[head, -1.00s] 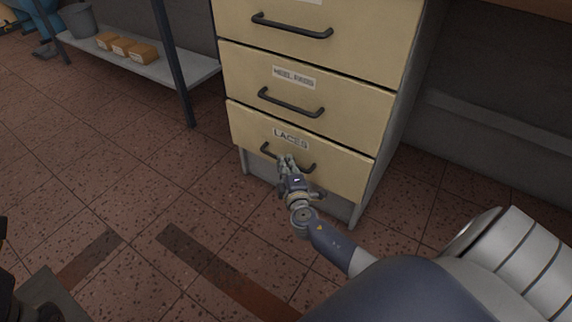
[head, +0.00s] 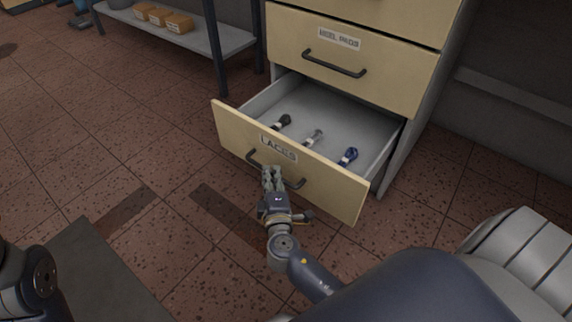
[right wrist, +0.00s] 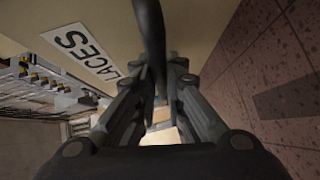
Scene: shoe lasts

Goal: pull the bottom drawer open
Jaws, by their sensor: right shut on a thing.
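The bottom drawer (head: 325,185), labelled LACES, stands well open in the head view and shows its grey inside. Its cream front also fills the upper left of the right wrist view (right wrist: 105,25). My right gripper (head: 272,178) is shut on the dark bar handle (head: 294,184) of this drawer. In the right wrist view the handle (right wrist: 152,35) runs between the fingers (right wrist: 156,88). Three small items lie in the drawer: a dark one (head: 283,121), a grey one (head: 313,138) and a blue one (head: 348,156). My left gripper is not in view.
The HEEL PADS drawer (head: 385,75) above is closed. A grey shelf (head: 190,38) with several small boxes (head: 160,17) stands at the back left. The tiled floor (head: 130,150) left of the open drawer is clear.

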